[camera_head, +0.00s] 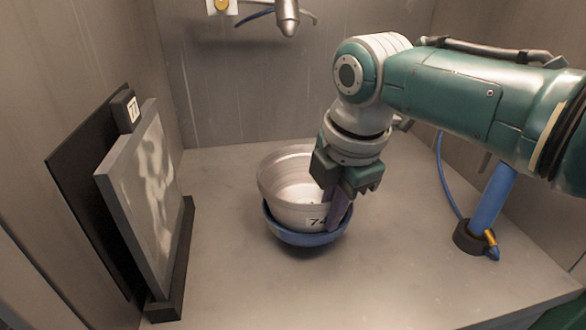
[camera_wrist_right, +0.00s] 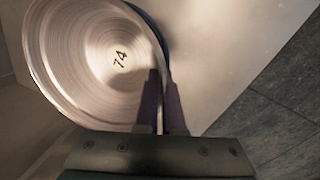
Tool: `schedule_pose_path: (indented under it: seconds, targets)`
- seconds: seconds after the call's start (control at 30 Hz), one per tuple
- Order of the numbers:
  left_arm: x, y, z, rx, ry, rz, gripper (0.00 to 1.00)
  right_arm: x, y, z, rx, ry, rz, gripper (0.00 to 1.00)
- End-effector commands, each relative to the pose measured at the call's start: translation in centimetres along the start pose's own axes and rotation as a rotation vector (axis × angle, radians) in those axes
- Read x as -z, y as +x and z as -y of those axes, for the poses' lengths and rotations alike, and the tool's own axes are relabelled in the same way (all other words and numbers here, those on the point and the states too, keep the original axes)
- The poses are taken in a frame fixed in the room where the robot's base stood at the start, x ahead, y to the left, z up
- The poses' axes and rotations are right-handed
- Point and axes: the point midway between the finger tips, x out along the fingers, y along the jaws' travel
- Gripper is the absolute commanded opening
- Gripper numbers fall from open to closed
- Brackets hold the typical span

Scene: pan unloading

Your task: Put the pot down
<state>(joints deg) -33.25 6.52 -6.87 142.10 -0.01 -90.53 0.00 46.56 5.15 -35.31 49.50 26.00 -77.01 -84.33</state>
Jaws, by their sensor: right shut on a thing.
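A silver metal pot (camera_head: 280,178), marked 74, sits in or just above a blue round holder (camera_head: 300,237) on the grey surface. I cannot tell whether the pot bears on it. My right gripper (camera_head: 338,208) reaches down from the right and is shut on the pot's near right rim. In the right wrist view, the pot (camera_wrist_right: 85,60) fills the upper left, with its inside and number showing. The fingers of the right gripper (camera_wrist_right: 160,95) straddle its wall, and a strip of blue shows behind the rim. My left gripper is in neither view.
A grey panel (camera_head: 145,200) stands upright in a dark holder at the left, with a black board behind it. A blue post (camera_head: 492,198) in a black base stands at the right. A metal nozzle (camera_head: 287,18) hangs at the back wall. The surface around the pot is clear.

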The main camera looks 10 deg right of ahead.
Motion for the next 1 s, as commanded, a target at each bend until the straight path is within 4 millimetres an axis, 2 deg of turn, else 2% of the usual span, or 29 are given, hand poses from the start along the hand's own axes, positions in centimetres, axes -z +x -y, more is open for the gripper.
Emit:
schedule_pose_path:
  seconds: [0.07,0.3,0.8,0.83,1.0]
  targets:
    - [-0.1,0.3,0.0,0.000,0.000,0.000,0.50,0.1,0.7,0.1,-0.002,-0.001,0.000,0.00]
    - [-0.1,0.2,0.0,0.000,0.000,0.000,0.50,0.0,0.6,0.0,-0.004,-0.002,0.000,0.00]
    - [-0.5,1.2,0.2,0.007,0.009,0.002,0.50,-0.1,2.2,0.6,0.002,0.000,0.004,0.00]
    - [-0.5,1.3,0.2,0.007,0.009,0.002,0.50,-0.1,2.3,0.7,0.004,0.000,0.005,0.06]
    - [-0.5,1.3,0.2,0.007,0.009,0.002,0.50,-0.2,2.4,0.7,0.004,0.000,0.007,0.26]
